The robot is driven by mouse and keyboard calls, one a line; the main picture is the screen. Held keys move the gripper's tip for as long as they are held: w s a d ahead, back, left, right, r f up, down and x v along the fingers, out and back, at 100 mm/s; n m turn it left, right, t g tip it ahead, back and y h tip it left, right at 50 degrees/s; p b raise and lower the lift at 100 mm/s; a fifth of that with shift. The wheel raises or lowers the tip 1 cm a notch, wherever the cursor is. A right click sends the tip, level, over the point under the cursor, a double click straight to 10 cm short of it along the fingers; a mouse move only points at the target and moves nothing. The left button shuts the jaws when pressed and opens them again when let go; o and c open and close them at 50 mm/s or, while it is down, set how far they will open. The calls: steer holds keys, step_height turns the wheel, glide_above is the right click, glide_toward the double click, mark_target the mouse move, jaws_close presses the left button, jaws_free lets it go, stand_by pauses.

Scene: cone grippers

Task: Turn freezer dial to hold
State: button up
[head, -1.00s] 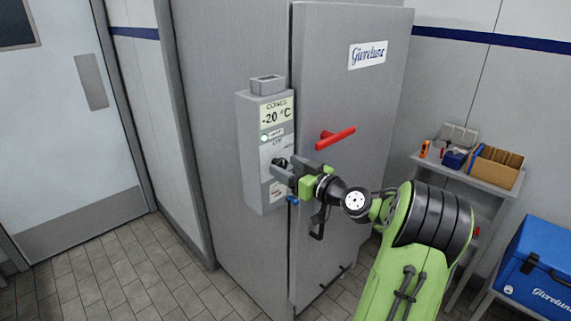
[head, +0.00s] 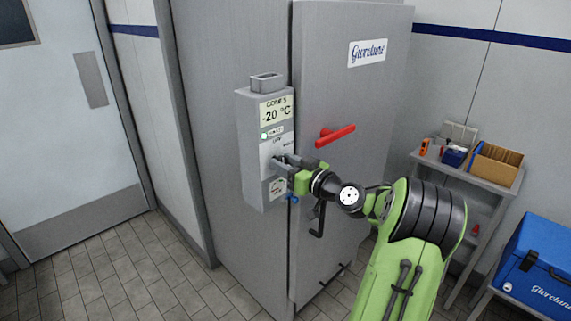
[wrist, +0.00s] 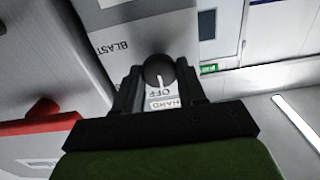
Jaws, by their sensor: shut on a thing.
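The freezer dial (wrist: 158,70) is a round dark knob with a pale pointer line, seen in the wrist view between my fingers. Labels reading "OFF" and "HAND" show beside it, and the pointer line runs toward "OFF". My gripper (head: 278,160) is shut on the dial, a finger on each side; in the head view the fingers hide the dial.
The red door handle (head: 336,135) sticks out just above and right of my gripper. A blue knob (head: 293,199) sits below it. A shelf with a cardboard box (head: 496,165) and a blue cooler (head: 540,265) stand at right. Floor at left is clear.

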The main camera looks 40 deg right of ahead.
steer(key=m+p, duration=0.1)
steer(key=m, duration=0.5)
steer(key=shift+d, duration=0.1)
steer(key=m+p, duration=0.3)
steer(key=m, duration=0.2)
steer(key=shift+f+m, duration=0.1)
steer(key=shift+m, duration=0.3)
stand_by(0.3)
steer(key=o, duration=1)
steer(key=s, duration=1)
steer(key=s+b, duration=0.1)
steer(key=s, duration=0.4)
steer(key=shift+s+d, duration=0.25)
steer(key=shift+s, duration=0.15)
